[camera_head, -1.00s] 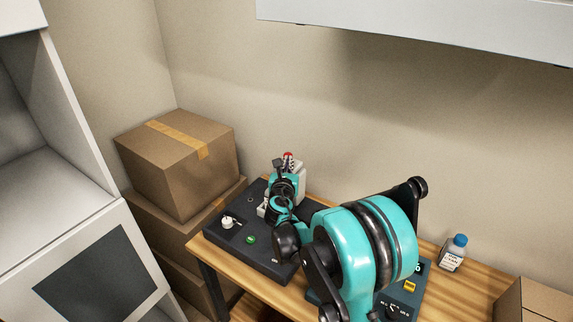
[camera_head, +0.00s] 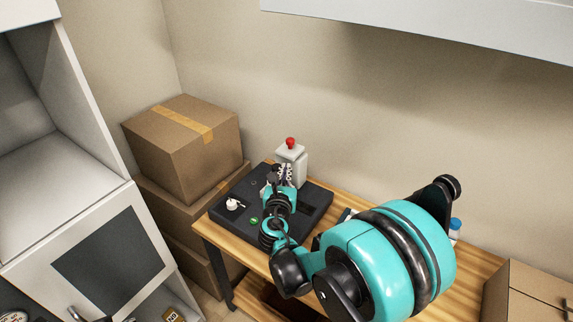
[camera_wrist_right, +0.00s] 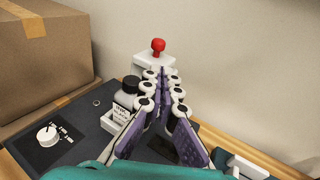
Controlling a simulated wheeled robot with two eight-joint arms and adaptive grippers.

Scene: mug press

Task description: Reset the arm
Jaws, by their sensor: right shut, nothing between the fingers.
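My right gripper (camera_head: 285,172) is over the back part of the dark machine base (camera_head: 230,207) on the wooden table, in front of a white block with a red knob (camera_head: 290,143). In the right wrist view its fingers (camera_wrist_right: 163,73) come together at the tips with nothing between them. The red knob (camera_wrist_right: 158,46) stands just beyond the fingertips in that view. A small bottle with a black cap (camera_wrist_right: 131,88) stands left of the fingers. My left gripper is not in view.
Stacked cardboard boxes (camera_head: 184,150) stand left of the table, beside a white cabinet (camera_head: 75,215). A blue-capped bottle (camera_head: 455,226) is partly hidden behind my right arm. Another carton (camera_head: 530,292) is at the lower right. A white shelf (camera_head: 430,25) overhangs the wall.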

